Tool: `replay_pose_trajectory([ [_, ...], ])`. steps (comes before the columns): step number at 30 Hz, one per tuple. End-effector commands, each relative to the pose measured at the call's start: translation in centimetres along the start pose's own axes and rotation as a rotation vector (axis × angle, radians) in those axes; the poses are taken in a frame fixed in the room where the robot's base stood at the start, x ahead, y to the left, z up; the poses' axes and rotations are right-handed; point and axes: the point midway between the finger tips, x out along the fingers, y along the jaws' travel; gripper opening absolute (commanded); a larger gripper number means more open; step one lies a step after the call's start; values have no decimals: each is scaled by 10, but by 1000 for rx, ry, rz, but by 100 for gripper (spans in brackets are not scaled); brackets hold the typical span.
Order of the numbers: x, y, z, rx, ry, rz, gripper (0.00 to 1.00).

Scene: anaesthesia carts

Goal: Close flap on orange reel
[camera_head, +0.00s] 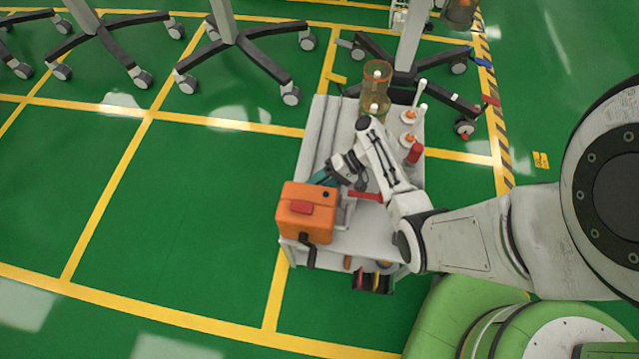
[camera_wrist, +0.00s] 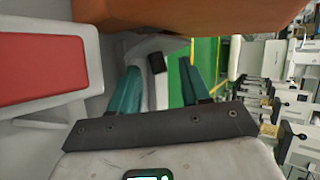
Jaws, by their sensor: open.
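The flap's position is unclear.
The grey cart top (camera_head: 350,245) also carries a red bar (camera_head: 365,196), a red cylinder (camera_head: 414,153), an amber clear container (camera_head: 377,80) and white-orange items at the back. Wheeled stand bases (camera_head: 230,40) stand behind. Green floor is clear to the left.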

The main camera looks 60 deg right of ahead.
Motion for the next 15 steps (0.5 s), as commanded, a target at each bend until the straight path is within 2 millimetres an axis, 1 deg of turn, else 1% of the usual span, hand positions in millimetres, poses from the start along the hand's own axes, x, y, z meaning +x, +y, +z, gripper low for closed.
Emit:
replay_pose_trajectory([
  [5,-21,-2,-1,0,4,1,47],
  [12,-68,-2,-1,0,5,1,47],
  [15,-85,-1,0,1,3,0,47],
])
